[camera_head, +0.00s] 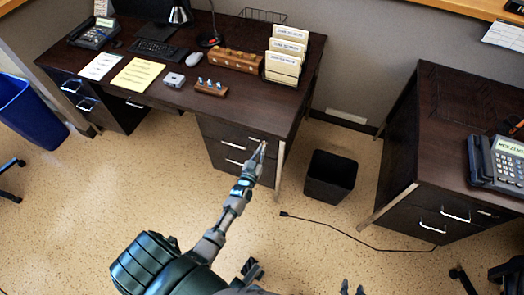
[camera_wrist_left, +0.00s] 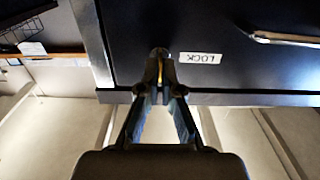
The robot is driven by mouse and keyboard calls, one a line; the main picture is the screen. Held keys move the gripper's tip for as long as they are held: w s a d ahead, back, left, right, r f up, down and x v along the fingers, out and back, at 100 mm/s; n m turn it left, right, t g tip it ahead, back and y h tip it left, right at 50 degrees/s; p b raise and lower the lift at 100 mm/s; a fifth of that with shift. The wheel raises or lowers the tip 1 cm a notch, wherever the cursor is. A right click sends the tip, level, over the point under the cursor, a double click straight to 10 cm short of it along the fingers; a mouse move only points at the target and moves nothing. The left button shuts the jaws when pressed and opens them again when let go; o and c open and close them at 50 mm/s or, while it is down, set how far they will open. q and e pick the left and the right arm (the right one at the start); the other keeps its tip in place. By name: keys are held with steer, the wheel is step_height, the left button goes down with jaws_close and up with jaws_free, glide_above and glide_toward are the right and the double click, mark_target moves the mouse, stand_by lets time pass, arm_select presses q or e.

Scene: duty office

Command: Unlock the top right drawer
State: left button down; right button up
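The top right drawer (camera_head: 236,132) is the upper dark drawer in the right pedestal of the large desk, with a metal handle. Its front (camera_wrist_left: 135,25) fills the top of the left wrist view and looks closed. A white label reading LOCK (camera_wrist_left: 200,58) appears upside down there, beside a small round lock (camera_wrist_left: 159,53). My left gripper (camera_wrist_left: 161,92) is at the lock, its fingertips closed together on a thin brass-coloured key (camera_wrist_left: 160,70); how deep the key sits is hidden. My right gripper (camera_head: 352,288) shows only as two separated fingertips at the bottom edge.
A black waste bin (camera_head: 331,176) stands right of the pedestal, with a cable (camera_head: 335,229) on the floor nearby. A second desk (camera_head: 455,115) is at right. The large desktop (camera_head: 215,50) holds papers, card holders and a keyboard. The floor in front is mostly clear.

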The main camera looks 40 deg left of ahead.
arm_select(q)
steer(key=shift+a, duration=0.1)
steer(key=shift+d+n, duration=0.2)
steer(key=shift+n, duration=0.8)
steer(key=shift+s+a+f+n, duration=0.1)
steer(key=shift+f+n, duration=0.05)
steer(key=shift+n, duration=2.5)
steer(key=shift+w+f+n, duration=0.1)
steer(key=shift+f+n, duration=0.05)
steer(key=shift+n, duration=2.55)
steer(key=shift+s+a+f+n, duration=0.1)
steer(key=shift+f+n, duration=0.05)
steer(key=shift+n, duration=2.5)
arm_select(e)
steer(key=shift+w+a+r+t, duration=0.4)
steer(key=shift+w+a+t, duration=0.1)
steer(key=shift+w, duration=0.15)
arm_select(q)
steer(key=shift+d, duration=0.1)
steer(key=c, duration=1.4)
jaws_free()
steer(key=shift+o, duration=0.2)
steer(key=shift+r, duration=0.1)
arm_select(e)
steer(key=shift+w, duration=0.15)
